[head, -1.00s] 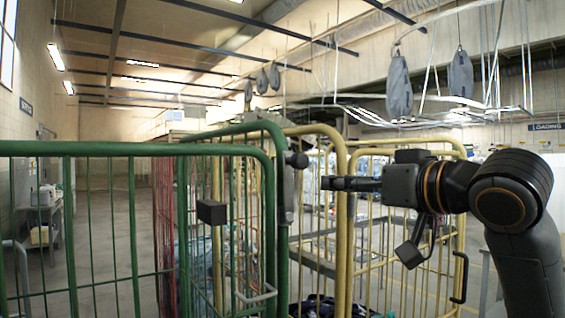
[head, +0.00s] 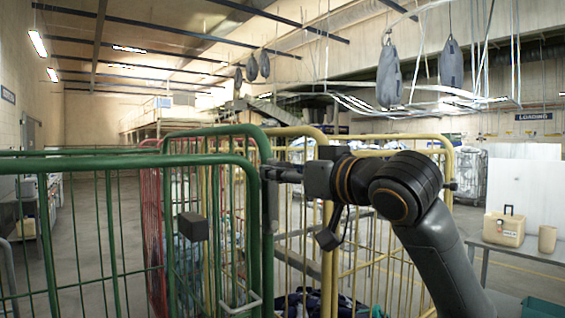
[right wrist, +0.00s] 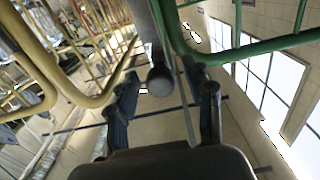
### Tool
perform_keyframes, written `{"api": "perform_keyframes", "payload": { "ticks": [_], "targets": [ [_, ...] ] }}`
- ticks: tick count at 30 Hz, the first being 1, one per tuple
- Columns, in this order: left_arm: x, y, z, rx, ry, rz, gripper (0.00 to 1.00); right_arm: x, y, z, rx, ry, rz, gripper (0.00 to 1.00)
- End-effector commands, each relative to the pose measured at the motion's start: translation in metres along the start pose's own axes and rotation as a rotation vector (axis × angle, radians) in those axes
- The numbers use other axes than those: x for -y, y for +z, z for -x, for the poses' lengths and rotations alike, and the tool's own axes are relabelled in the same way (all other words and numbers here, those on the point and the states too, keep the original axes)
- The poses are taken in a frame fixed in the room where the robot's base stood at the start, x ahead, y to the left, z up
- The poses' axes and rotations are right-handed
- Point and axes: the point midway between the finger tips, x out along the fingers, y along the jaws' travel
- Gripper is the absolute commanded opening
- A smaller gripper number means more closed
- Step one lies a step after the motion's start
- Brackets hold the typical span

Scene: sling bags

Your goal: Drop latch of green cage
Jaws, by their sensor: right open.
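The green cage (head: 262,160) is a tubular green frame with vertical bars at the left and centre of the head view. Its latch (head: 269,205) is an upright grey bar by the green corner post. In the right wrist view the grey latch bar ends in a round black knob (right wrist: 160,80). My right gripper (head: 270,172) is at the latch in the head view. In the right wrist view the gripper (right wrist: 165,98) is open, with the knob between its two fingers; I cannot tell whether they touch it. My left gripper is out of view.
A yellow cage (head: 448,165) with cloth inside stands right beside the green one, behind my right arm. A black block (head: 193,226) sits on the green bars. A table with a beige case (head: 503,228) is at the right. Grey bags (head: 389,75) hang overhead.

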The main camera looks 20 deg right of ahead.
Motion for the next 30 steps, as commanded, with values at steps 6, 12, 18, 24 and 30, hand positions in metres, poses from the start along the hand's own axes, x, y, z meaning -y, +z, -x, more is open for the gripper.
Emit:
{"api": "perform_keyframes", "payload": {
  "ticks": [6, 12, 18, 24, 30],
  "targets": [
    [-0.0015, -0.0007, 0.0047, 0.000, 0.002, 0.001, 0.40, 0.0000, 0.0005, -0.0127, 0.001, 0.000, 0.000, 0.51],
    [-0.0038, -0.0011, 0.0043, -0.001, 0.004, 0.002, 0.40, 0.0000, 0.0008, -0.0130, 0.000, 0.000, 0.001, 0.51],
    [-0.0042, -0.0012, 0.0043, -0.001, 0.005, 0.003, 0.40, 0.0000, 0.0006, -0.0128, 0.000, 0.000, 0.000, 0.19],
    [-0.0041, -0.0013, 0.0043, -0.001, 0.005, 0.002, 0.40, 0.0000, 0.0005, -0.0127, 0.000, 0.000, 0.000, 0.00],
    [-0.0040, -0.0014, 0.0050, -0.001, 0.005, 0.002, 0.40, 0.0005, 0.0001, -0.0126, -0.001, 0.001, 0.008, 0.00]
  ]
}}
